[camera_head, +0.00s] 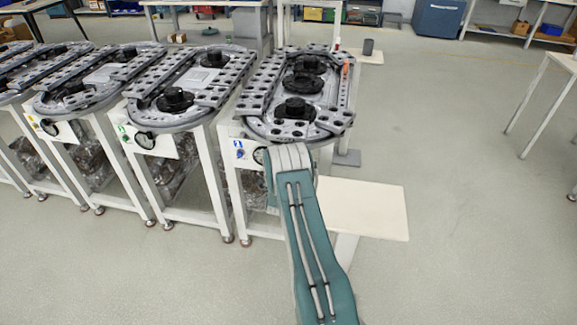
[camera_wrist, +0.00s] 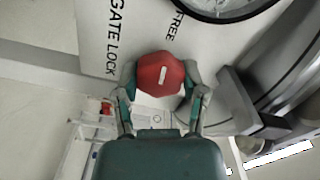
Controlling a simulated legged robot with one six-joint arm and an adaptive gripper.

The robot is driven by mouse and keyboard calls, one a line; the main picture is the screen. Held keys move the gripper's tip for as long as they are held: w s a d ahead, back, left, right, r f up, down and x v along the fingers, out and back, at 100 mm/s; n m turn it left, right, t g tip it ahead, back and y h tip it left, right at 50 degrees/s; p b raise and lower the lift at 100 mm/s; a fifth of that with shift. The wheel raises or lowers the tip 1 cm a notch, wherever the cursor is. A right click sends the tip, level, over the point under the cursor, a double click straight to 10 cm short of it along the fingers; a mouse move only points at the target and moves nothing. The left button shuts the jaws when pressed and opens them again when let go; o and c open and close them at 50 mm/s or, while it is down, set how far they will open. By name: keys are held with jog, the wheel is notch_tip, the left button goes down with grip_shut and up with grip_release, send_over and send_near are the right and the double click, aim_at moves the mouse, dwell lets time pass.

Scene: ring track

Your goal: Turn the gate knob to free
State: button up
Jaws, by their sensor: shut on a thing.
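The red gate knob (camera_wrist: 155,66) is in the upper middle of the wrist view, on a pale panel (camera_wrist: 92,40). A short white mark on its face runs roughly up and down in the picture. The lettering GATE LOCK (camera_wrist: 115,38) is to its left, and FREE (camera_wrist: 175,22) is above it. My gripper (camera_wrist: 161,76) is shut on the knob, one finger on each side. In the head view my arm reaches to the front of the rightmost ring track (camera_head: 300,125); the knob and gripper are hidden there.
A round dial (camera_wrist: 222,8) is just above right of the knob. A grey curved part (camera_wrist: 270,70) stands close on the right. In the head view a pale board (camera_head: 370,208) juts out right of my arm. More track stands (camera_head: 165,145) are to the left.

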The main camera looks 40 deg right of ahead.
jog(key=shift+s+f+m, duration=0.1)
jog(key=shift+m, duration=0.7)
jog(key=o, duration=1.1)
jog(key=shift+d, duration=0.15)
jog(key=shift+o, duration=0.2)
jog(key=v, duration=1.2)
jog(key=shift+f, duration=0.1)
